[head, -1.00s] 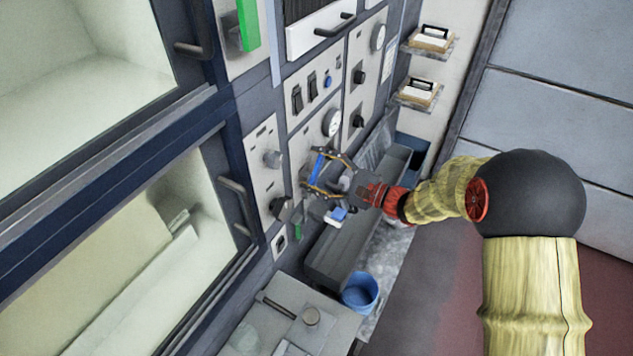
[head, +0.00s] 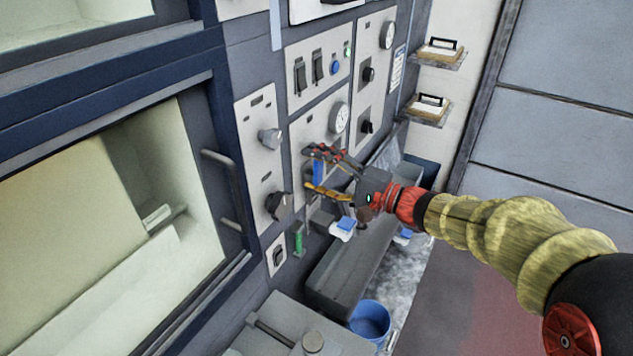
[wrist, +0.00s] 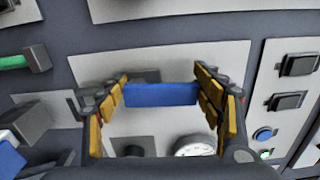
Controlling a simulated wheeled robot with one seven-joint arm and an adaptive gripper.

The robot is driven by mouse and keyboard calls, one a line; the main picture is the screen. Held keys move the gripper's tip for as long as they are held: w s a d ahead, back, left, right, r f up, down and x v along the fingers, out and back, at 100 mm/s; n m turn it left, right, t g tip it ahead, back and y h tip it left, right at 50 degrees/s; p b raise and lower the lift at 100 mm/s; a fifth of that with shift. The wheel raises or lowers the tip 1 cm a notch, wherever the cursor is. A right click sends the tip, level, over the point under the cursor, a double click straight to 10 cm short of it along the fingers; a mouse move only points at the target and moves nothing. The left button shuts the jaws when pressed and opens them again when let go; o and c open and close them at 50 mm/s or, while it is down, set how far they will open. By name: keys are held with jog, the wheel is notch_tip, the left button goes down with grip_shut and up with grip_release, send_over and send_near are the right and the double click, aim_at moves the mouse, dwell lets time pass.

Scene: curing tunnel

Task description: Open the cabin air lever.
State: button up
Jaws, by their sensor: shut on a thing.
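The blue lever handle (head: 318,173) is on the grey panel below a round gauge (head: 339,118); I take it for the cabin air lever, as no label is readable. My gripper (head: 315,169) has one finger above and one below it in the head view. In the wrist view the blue handle (wrist: 160,95) spans the gap between the yellow finger pads of my gripper (wrist: 161,97), which are shut on its ends. The lever's mount is partly hidden by the fingers, and its exact angle is hard to tell.
Black switches and a blue button (head: 335,68) are above. A green handle (head: 298,243) is low on the panel. A grey trough (head: 335,280) and blue bucket (head: 370,320) stand below. Floor at right is clear.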

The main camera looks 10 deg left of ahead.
jog(key=shift+s+n+b, duration=0.1)
jog(key=shift+n+b, duration=0.3)
jog(key=shift+b, duration=0.2)
jog(key=o, duration=1.7)
jog(key=v, duration=1.2)
jog(key=shift+a+f, duration=0.1)
